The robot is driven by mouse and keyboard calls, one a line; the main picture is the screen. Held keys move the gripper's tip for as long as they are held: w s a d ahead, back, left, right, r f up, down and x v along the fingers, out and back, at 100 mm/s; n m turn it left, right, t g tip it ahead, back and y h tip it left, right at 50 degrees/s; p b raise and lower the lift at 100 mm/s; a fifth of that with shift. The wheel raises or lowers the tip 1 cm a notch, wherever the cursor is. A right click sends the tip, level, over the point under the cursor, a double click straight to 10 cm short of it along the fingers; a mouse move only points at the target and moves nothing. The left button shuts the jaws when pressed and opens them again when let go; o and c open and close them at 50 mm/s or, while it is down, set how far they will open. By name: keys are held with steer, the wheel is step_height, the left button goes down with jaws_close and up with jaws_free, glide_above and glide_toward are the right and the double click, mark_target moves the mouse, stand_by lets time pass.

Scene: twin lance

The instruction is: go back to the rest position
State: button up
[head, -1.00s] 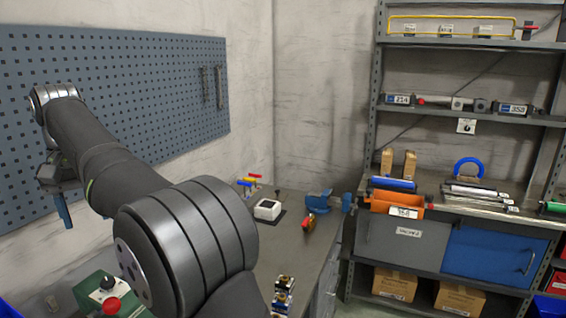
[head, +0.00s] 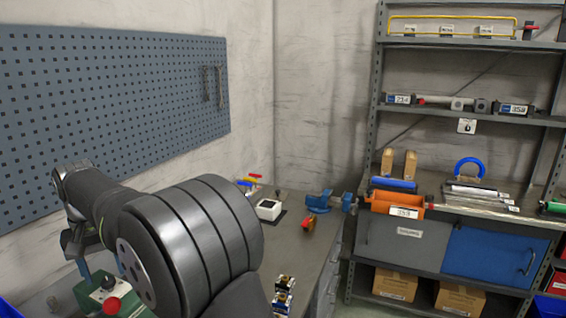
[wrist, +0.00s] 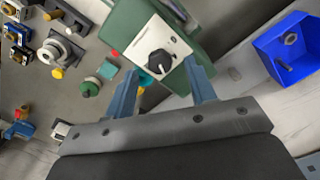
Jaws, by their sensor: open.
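My gripper (wrist: 163,95) is open in the wrist view, its two blue fingers spread apart with nothing between them that I can see held. Beyond the fingertips is a green box (wrist: 140,35) with a white panel and a black knob. In the head view my gripper's blue finger (head: 84,270) shows at the lower left, just behind the green box (head: 125,302) with its red button. Most of the gripper is hidden by my own arm there. I cannot tell whether the fingers touch the box.
A blue bin (wrist: 290,48) lies right of the green box in the wrist view. Several small fittings (wrist: 60,50) stand to its left. A blue vise (head: 322,200) and white device (head: 269,209) sit on the bench. A pegboard (head: 120,110) covers the left wall; shelving (head: 460,122) stands right.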

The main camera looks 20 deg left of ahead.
step_height(320, 180, down, 2)
steer(key=shift+f, duration=0.1)
steer(key=n, duration=0.7)
steer(key=shift+n, duration=0.4)
steer(key=n, duration=0.3)
steer(key=shift+n, duration=2.4)
